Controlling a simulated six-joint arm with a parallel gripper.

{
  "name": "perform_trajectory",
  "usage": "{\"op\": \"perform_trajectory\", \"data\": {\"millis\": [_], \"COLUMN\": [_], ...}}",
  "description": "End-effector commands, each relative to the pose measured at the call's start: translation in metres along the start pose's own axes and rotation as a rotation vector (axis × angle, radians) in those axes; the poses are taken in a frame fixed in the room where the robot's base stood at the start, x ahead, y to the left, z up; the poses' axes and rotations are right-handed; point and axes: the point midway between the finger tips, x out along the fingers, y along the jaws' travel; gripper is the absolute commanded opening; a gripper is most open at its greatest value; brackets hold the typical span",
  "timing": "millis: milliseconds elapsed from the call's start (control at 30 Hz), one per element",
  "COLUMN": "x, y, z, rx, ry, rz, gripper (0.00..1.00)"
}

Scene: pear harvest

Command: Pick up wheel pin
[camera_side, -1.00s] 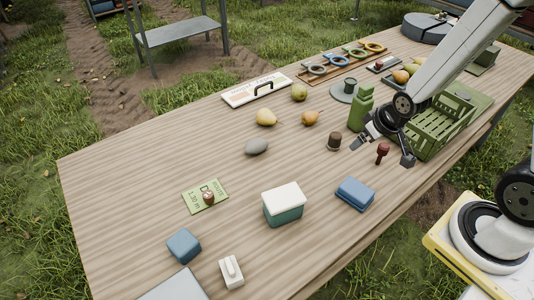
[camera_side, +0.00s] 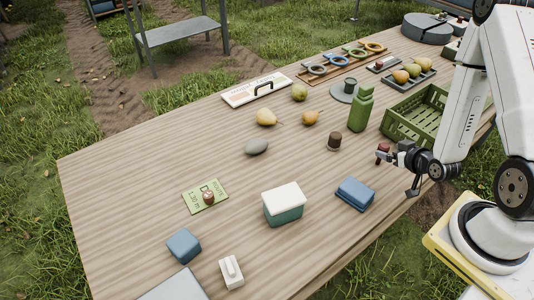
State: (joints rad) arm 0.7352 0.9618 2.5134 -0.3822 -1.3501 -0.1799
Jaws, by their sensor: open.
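The wheel pin appears to be the small dark red, knobbed piece (camera_side: 383,147) near the table's right edge; its lower part is hidden behind a finger of my gripper. My gripper (camera_side: 399,172) is open, with one finger close by the pin and the other nearer the table edge. Whether a finger touches the pin I cannot tell. Nothing is seen between the fingers.
A green bottle (camera_side: 361,108) and a brown cup-like piece (camera_side: 334,141) stand left of the pin. A green slatted crate (camera_side: 405,131) is behind. A blue box (camera_side: 355,194) lies in front.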

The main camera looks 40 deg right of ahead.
Motion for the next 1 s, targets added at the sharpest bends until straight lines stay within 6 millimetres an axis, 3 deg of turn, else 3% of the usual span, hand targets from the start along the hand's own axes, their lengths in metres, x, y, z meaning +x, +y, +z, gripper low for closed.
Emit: {"op": "perform_trajectory", "data": {"millis": [200,500,1000], "x": [-0.011,-0.015,0.011], "y": [0.013,0.015,0.017], "z": [0.013,0.014,0.010], "rx": [0.053,0.067,0.067], "ry": [0.099,0.135,0.134], "rz": [0.046,0.060,0.060], "gripper": [0.92,0.92,0.92]}}
